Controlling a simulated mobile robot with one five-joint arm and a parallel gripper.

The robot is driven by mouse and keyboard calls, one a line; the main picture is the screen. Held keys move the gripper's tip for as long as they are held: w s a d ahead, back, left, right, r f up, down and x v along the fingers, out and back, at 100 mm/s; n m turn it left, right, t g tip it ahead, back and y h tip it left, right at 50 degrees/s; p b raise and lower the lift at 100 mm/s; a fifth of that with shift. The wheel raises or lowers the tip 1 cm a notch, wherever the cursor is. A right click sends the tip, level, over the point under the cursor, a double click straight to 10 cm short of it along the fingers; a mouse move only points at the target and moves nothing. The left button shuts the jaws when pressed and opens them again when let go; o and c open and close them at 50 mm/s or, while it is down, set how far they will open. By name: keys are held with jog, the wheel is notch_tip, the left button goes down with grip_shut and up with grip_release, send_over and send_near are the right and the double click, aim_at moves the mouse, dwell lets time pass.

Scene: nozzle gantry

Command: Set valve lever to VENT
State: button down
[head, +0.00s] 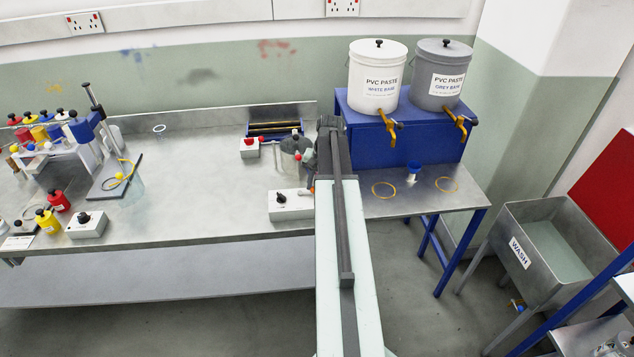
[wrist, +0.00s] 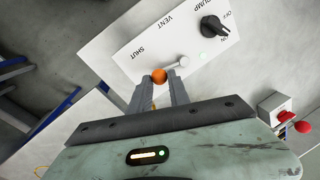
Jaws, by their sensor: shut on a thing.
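The valve box (wrist: 120,40) is a white panel in the wrist view, lettered SHUT, VENT and PUMP. Its valve lever (wrist: 176,65) is a short pale rod with an orange ball end (wrist: 159,75). The lever points down-left from its pivot, nearer the SHUT lettering than VENT. My gripper (wrist: 159,82) is shut on the orange ball, one finger on each side.
Two paste tubs (head: 378,75) sit on a blue stand (head: 365,125) to the right. The bench middle (head: 205,190) is clear.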

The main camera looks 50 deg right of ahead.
aim_at(310, 201)
jog(key=a+m, duration=0.1)
jog(key=m, duration=0.1)
jog(key=s+a+m, duration=0.1)
jog(key=m, duration=0.1)
jog(key=shift+s+h, duration=0.2)
jog(key=shift+h, duration=0.2)
jog(key=m, duration=0.1)
jog(key=a+m, duration=0.1)
jog(key=m, duration=0.2)
jog(key=shift+s+a+h, duration=0.1)
jog(key=shift+a+h, duration=0.2)
jog(key=m, duration=0.1)
jog(key=a+m, duration=0.1)
jog(key=m, duration=0.2)
jog(key=shift+w+a+h, duration=0.25)
jog(key=shift+a+h, duration=0.15)
jog(key=shift+w+a+m+g+h, duration=0.2)
jog(key=shift+a+m, duration=0.15)
jog(key=shift+m, duration=0.65)
jog(key=shift+w+a+m+g+h, duration=0.1)
jog(key=shift+w+a+m, duration=0.2)
jog(key=shift+m, duration=0.7)
jog(key=shift+a, duration=0.15)
jog(key=c, duration=1.3)
grip_release()
jog(key=shift+o, duration=0.2)
